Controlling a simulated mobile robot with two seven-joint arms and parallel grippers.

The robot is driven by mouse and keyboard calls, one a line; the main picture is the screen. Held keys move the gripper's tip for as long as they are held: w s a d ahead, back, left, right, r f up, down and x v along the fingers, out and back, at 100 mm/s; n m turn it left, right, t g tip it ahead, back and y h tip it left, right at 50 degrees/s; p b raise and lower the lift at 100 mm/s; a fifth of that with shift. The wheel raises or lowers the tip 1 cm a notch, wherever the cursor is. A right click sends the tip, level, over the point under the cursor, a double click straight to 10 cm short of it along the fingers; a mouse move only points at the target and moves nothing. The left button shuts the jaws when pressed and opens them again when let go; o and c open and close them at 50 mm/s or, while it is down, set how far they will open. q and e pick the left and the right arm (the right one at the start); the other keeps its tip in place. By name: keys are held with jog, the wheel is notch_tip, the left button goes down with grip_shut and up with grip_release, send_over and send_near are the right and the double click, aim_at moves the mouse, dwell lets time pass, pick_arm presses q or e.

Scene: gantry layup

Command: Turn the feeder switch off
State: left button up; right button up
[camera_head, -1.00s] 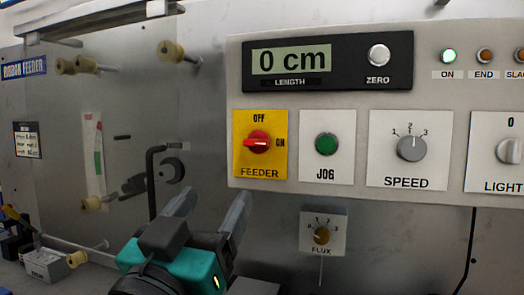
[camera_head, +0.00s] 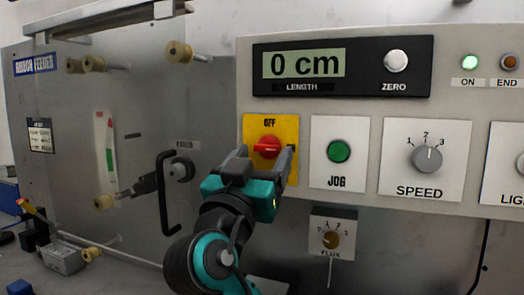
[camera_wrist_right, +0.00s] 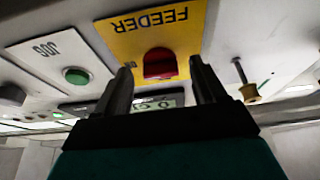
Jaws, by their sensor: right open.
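The feeder switch (camera_head: 267,147) is a red rotary knob on a yellow plate (camera_head: 255,124) marked OFF at the top and ON at the right. Its handle lies about level, towards ON; a finger partly covers the ON label. My right gripper (camera_head: 264,155) is open in front of the plate, its fingers at the left and right of the knob. In the right wrist view the knob (camera_wrist_right: 159,64) shows between the two open fingers (camera_wrist_right: 162,78), with a gap on each side. I cannot tell whether either finger touches it. My left gripper is out of view.
The green JOG button (camera_head: 339,151) and SPEED dial (camera_head: 428,159) are right of the switch. The FLUX knob (camera_head: 331,240) hangs below the panel. A black crank handle (camera_head: 164,195) stands out at the left. The length display (camera_head: 304,64) reads 0 cm; the ON lamp (camera_head: 470,62) glows green.

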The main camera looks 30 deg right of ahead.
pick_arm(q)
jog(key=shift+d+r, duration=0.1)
pick_arm(e)
jog(key=shift+w+d, duration=0.15)
jog(key=shift+w, duration=0.05)
jog(key=c, duration=1.1)
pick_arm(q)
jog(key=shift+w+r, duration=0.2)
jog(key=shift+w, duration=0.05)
pick_arm(e)
jog(key=shift+o, duration=0.2)
